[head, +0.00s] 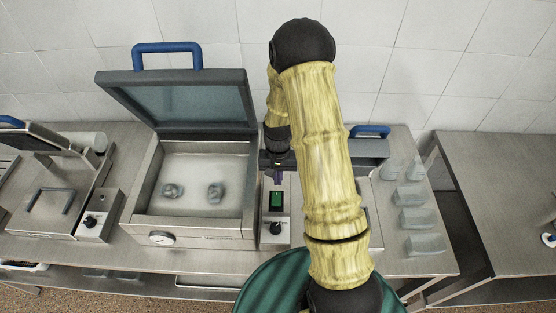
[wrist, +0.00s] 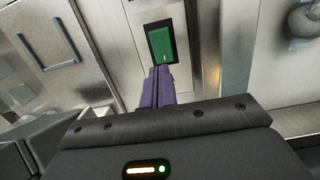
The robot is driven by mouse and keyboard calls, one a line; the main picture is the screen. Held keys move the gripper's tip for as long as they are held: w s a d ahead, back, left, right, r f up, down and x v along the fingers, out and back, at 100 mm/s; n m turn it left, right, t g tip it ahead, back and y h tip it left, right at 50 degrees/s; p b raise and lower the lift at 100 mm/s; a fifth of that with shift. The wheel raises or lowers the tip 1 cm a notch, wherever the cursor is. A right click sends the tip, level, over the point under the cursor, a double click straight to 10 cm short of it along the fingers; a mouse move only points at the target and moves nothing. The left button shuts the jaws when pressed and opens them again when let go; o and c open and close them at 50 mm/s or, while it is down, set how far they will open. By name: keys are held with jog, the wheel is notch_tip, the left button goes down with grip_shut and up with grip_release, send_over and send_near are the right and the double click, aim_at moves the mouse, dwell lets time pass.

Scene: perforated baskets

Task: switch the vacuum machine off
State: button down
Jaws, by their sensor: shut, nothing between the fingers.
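The vacuum machine (head: 194,230) stands in the middle of the steel counter with its blue-handled lid (head: 190,100) raised. A green rocker switch (head: 277,200) in a dark frame sits on the narrow panel at its right, above a black knob (head: 277,228). The switch also shows in the wrist view (wrist: 160,44), with a small light mark at its lower end. My gripper (head: 278,178) is above the panel, just behind the switch. In the wrist view its purple fingers (wrist: 157,75) are together and empty, their tips at the switch's near edge; contact cannot be told.
Another machine with a black knob (head: 91,222) stands at the left. Several clear containers (head: 420,218) sit on the counter's right end. A second table (head: 500,200) is further right, past a gap.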

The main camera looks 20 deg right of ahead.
notch_tip(320, 180, up, 7)
jog(key=w+b, duration=0.1)
jog(key=b, duration=0.1)
jog(key=shift+d+r, duration=0.2)
jog(key=shift+w+d+f+b, duration=0.1)
jog(key=shift+d+f+b, duration=0.05)
jog(key=shift+b, duration=0.25)
